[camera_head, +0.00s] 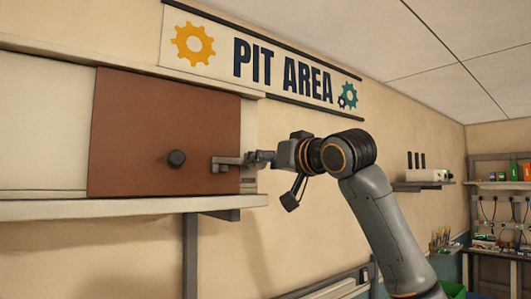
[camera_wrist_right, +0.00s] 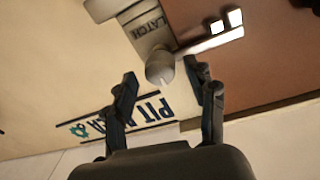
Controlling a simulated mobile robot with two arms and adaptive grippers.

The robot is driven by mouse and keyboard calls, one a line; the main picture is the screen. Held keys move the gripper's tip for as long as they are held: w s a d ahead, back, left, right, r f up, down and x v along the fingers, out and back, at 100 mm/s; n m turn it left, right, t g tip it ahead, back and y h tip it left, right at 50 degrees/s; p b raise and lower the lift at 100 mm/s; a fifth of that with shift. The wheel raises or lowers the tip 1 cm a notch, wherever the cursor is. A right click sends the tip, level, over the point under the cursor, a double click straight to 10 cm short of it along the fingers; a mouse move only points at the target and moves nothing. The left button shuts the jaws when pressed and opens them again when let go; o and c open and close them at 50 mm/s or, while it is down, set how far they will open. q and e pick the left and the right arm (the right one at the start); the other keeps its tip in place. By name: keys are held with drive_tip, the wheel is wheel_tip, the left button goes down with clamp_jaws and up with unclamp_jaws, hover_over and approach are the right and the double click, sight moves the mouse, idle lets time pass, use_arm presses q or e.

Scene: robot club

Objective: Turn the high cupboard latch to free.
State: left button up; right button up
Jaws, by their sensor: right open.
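The high cupboard (camera_head: 45,130) is on the wall at the left of the head view, with a brown door (camera_head: 135,130). The latch (camera_head: 228,161) is at the door's right edge, its grey bar lying level across onto the door. In the right wrist view the latch's rounded grey knob (camera_wrist_right: 160,68) shows beside a plate marked LATCH (camera_wrist_right: 147,24). My right gripper (camera_head: 266,158) is at the latch's right end. Its open fingers (camera_wrist_right: 160,82) stand on either side of the knob; I cannot tell whether they touch it. My left gripper is out of view.
A ledge (camera_head: 120,208) on a bracket runs below the cupboard. The PIT AREA sign (camera_head: 270,65) hangs above right. A small shelf (camera_head: 422,185) and a tool rack (camera_head: 490,215) stand farther right.

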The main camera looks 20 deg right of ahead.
drive_tip(key=shift+w, duration=0.15)
clamp_jaws()
